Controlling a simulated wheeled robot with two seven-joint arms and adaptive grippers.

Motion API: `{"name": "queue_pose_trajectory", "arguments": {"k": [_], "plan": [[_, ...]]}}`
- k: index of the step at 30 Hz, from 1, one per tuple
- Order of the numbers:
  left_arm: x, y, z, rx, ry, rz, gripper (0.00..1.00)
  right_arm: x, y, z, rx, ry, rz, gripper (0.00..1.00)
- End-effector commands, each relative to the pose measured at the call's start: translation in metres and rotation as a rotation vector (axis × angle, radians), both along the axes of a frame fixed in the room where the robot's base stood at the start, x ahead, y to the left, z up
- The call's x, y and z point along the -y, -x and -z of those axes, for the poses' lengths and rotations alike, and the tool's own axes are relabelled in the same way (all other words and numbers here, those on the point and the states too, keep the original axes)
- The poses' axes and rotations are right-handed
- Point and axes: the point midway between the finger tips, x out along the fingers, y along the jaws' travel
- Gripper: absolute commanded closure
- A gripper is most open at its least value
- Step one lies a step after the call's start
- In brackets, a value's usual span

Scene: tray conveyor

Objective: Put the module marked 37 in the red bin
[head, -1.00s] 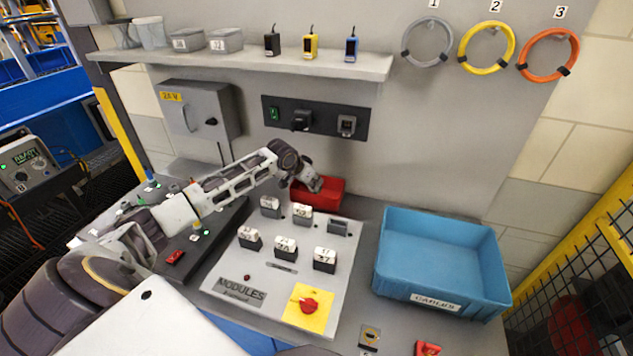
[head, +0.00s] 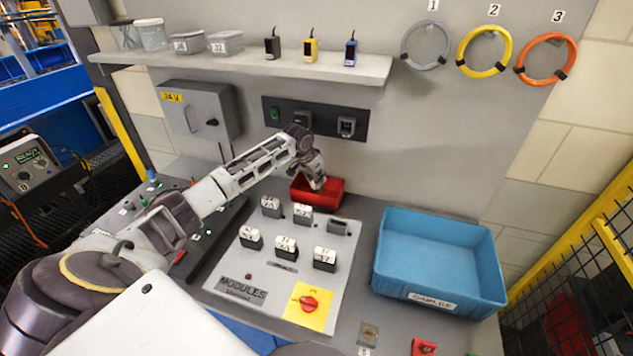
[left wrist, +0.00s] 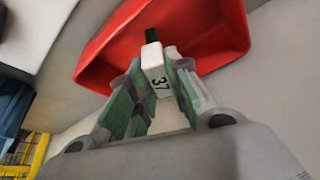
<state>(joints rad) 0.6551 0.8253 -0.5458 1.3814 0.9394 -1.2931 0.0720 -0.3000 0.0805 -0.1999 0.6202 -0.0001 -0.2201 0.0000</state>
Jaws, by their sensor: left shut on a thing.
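My left gripper (head: 317,184) is over the red bin (head: 331,195) at the back of the bench, its fingers pointing down at the bin. In the left wrist view the gripper (left wrist: 158,88) is shut on a white module marked 37 (left wrist: 154,62), which has a dark green end. The module shows against the open mouth of the red bin (left wrist: 215,40). Whether it touches the bin is not clear. In the head view the module is too small to make out. My right gripper is not in view.
The grey modules panel (head: 225,280) holds several other white-topped modules and a yellow plate with a red knob (head: 309,301). One slot at its back right looks empty. A large blue bin (head: 440,297) stands at the right. A shelf (head: 240,66) and a dark switch strip (head: 370,125) are behind.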

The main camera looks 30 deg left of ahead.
Motion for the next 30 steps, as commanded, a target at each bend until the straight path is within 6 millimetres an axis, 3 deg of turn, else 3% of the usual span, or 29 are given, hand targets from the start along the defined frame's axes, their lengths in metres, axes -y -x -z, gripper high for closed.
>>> {"name": "queue_pose_trajectory", "arguments": {"k": [6, 19, 20, 24, 30], "plan": [[0.0, 0.001, 0.014, 0.0, 0.0, 0.0, 1.0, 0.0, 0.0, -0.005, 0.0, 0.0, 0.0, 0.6], [0.0, 0.001, 0.018, 0.001, 0.0, 0.001, 1.0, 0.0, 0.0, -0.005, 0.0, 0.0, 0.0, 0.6], [0.0, 0.001, 0.018, 0.001, 0.0, 0.001, 0.78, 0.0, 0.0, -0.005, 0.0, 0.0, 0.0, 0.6], [0.0, 0.001, 0.018, 0.001, 0.0, 0.001, 0.6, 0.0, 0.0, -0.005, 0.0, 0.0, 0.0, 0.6], [0.0, 0.001, 0.018, 0.001, 0.0, 0.001, 0.59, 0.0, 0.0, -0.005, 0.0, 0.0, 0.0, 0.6]]}}
